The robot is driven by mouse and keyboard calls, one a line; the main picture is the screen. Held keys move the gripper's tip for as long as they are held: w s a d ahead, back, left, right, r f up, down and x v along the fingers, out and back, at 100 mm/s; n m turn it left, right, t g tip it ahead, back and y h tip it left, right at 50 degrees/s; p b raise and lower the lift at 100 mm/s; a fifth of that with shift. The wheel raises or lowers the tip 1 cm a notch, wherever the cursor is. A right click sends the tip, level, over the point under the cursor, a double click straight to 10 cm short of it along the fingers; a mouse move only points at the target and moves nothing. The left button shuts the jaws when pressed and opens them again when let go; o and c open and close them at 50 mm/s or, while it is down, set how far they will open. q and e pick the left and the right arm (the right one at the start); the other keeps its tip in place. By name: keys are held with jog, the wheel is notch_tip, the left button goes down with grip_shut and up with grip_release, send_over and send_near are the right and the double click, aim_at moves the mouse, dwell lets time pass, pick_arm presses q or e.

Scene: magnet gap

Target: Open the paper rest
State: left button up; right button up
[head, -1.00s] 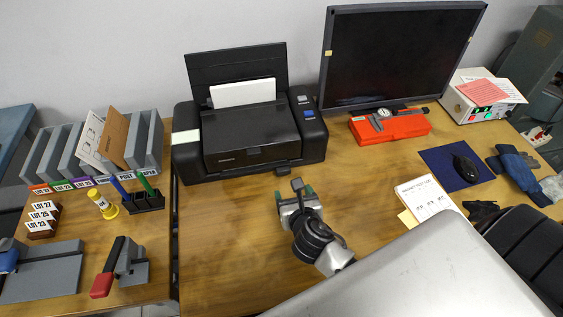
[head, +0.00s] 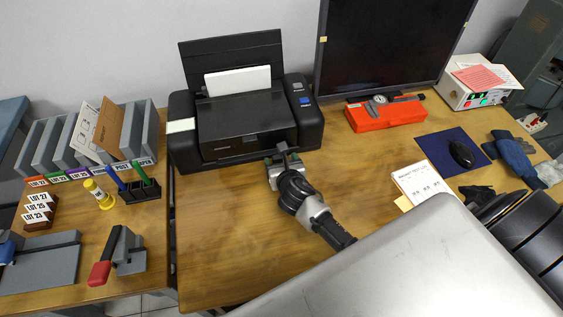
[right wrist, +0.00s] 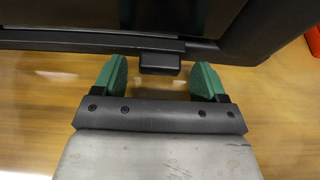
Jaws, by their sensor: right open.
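The black printer (head: 245,125) stands at the back of the wooden desk. A white sheet (head: 238,81) stands in its raised rear support (head: 230,50). My right gripper (head: 283,157) is at the printer's lower front edge. In the right wrist view, my right gripper (right wrist: 160,80) is open, with its green-padded fingers apart. A small black tab (right wrist: 160,63) on the printer's front lies between the fingers, with a gap on each side. Whether the front paper rest is the part with this tab, I cannot tell. My left gripper is not in view.
A monitor (head: 390,45) and a red case (head: 385,115) with a dial gauge stand right of the printer. A printed card (head: 422,182) lies at the right. Left are file slots (head: 85,140) and a red-handled tool (head: 115,255).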

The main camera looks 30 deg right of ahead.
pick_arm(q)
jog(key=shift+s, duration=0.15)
pick_arm(e)
jog(key=shift+c, duration=0.3)
jog(key=c, duration=1.2)
jog(key=s, duration=0.2)
jog(key=s+a+p, duration=0.1)
jog(key=s+p, duration=0.1)
jog(key=s, duration=0.1)
jog(key=shift+s+a+r, duration=0.1)
jog(key=shift+s+a, duration=0.15)
jog(key=shift+s, duration=0.1)
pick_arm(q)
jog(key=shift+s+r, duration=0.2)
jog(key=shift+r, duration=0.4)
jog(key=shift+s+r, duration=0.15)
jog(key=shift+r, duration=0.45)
pick_arm(e)
jog(key=shift+w, duration=0.1)
jog(key=o, duration=1.3)
jog(key=shift+c, duration=0.2)
